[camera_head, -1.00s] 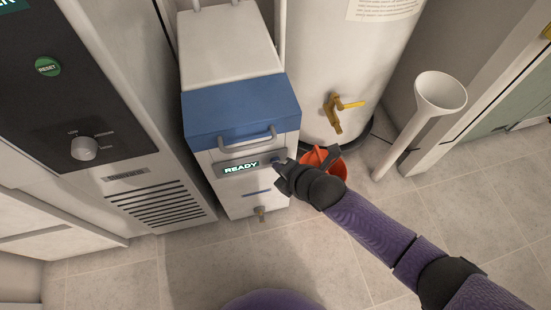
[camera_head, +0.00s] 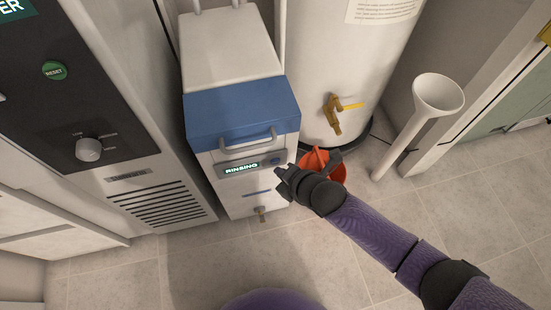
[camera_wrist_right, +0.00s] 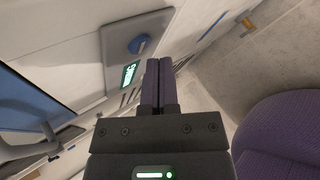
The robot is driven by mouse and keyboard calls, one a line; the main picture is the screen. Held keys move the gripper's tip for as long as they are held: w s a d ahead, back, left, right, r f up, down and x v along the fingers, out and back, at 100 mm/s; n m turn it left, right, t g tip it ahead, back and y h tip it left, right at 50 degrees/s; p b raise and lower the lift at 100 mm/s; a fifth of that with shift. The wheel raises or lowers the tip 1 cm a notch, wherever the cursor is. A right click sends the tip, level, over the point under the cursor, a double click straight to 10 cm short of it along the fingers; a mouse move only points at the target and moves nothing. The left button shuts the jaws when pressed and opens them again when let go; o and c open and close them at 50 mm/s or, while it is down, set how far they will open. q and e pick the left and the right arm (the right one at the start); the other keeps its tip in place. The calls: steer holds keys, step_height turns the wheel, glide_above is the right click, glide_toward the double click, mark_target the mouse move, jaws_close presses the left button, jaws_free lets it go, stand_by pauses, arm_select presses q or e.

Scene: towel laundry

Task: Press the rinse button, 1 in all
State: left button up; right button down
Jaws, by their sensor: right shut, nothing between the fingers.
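The white machine with a blue lid (camera_head: 240,110) stands in the middle of the head view. Its small display (camera_head: 241,168) reads "RINSING". A round blue button (camera_head: 275,160) sits to the right of the display on the same grey panel; the button also shows in the right wrist view (camera_wrist_right: 139,44), with the lit display (camera_wrist_right: 130,74) beside it. My right gripper (camera_head: 280,173) is shut and empty, its fingertips just below and right of the button. In the right wrist view the closed fingers (camera_wrist_right: 159,62) look apart from the button. My left gripper is out of view.
A dark panel with a green reset button (camera_head: 54,71) and a knob (camera_head: 89,149) is at left. A white tank with a brass tap (camera_head: 336,114) stands behind right. An orange object (camera_head: 330,172) and a white funnel pipe (camera_head: 438,95) are right. Floor in front is clear.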

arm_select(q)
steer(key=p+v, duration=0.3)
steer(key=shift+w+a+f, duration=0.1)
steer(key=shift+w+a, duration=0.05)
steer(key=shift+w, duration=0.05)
arm_select(e)
steer(key=s, duration=0.1)
steer(key=s+d, duration=0.1)
steer(key=s, duration=0.3)
steer(key=shift+d, duration=0.25)
steer(key=shift+w, duration=0.1)
